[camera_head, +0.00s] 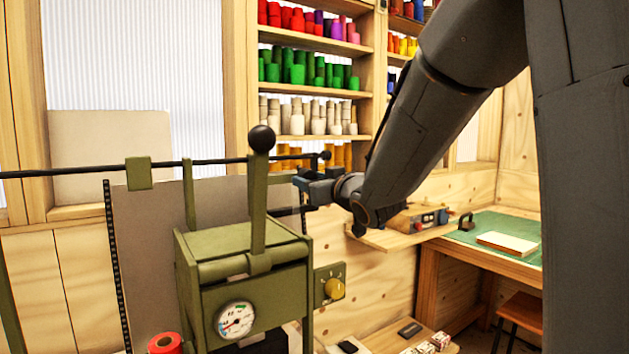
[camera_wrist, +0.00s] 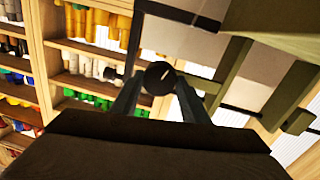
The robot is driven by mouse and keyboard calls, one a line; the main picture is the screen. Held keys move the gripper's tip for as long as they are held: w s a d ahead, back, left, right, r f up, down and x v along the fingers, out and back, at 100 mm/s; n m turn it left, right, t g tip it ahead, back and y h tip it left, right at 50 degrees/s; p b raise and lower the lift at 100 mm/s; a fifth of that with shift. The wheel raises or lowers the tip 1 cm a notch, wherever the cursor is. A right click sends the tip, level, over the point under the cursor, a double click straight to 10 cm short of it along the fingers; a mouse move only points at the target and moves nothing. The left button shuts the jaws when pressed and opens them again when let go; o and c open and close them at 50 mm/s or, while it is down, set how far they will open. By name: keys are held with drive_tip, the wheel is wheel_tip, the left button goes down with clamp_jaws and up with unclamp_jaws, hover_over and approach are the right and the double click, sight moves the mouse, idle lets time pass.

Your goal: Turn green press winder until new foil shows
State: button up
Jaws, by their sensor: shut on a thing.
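The green press (camera_head: 243,262) stands in the middle of the head view, with an upright lever topped by a black ball and a round gauge on its front. A dark winder bar (camera_head: 80,169) runs across above it, with a plain grey-beige web (camera_head: 150,260) hanging behind the press. My gripper (camera_head: 303,184) is at the bar's right end, just right of the lever. In the wrist view a round black winder knob (camera_wrist: 160,77) sits between my fingers, which are shut on it. My gripper hides most of the crank in the head view. No shiny foil is visible on the web.
A yellow knob (camera_head: 335,289) sits on the press's right side. Shelves of coloured rolls (camera_head: 310,68) stand behind. A workbench with a green mat (camera_head: 510,233) is at the right. The press lever (camera_head: 259,195) rises close to my gripper.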

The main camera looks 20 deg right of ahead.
drive_tip(key=shift+d+r+m+p, duration=0.1)
drive_tip(key=shift+r+m+p, duration=0.05)
drive_tip(key=shift+m+p, duration=0.35)
drive_tip(key=m+p, duration=0.3)
drive_tip(key=p, duration=0.1)
drive_tip(key=shift+r+m, duration=0.2)
drive_tip(key=shift+m, duration=0.2)
drive_tip(key=m+g+p, duration=0.1)
drive_tip(key=m+p, duration=0.5)
drive_tip(key=shift+w+d, duration=0.1)
drive_tip(key=shift+d, duration=0.05)
drive_tip(key=m+p, duration=0.2)
drive_tip(key=m, duration=0.1)
drive_tip(key=shift+y, duration=0.4)
drive_tip(key=m, duration=0.4)
drive_tip(key=shift+w+d+f+m+y, duration=0.1)
drive_tip(key=shift+m+y, duration=0.2)
drive_tip(key=shift+m, duration=0.1)
drive_tip(key=o, duration=1.1)
drive_tip(key=shift+d+f, duration=0.1)
drive_tip(key=shift+c, duration=0.2)
drive_tip(key=shift+g, duration=0.3)
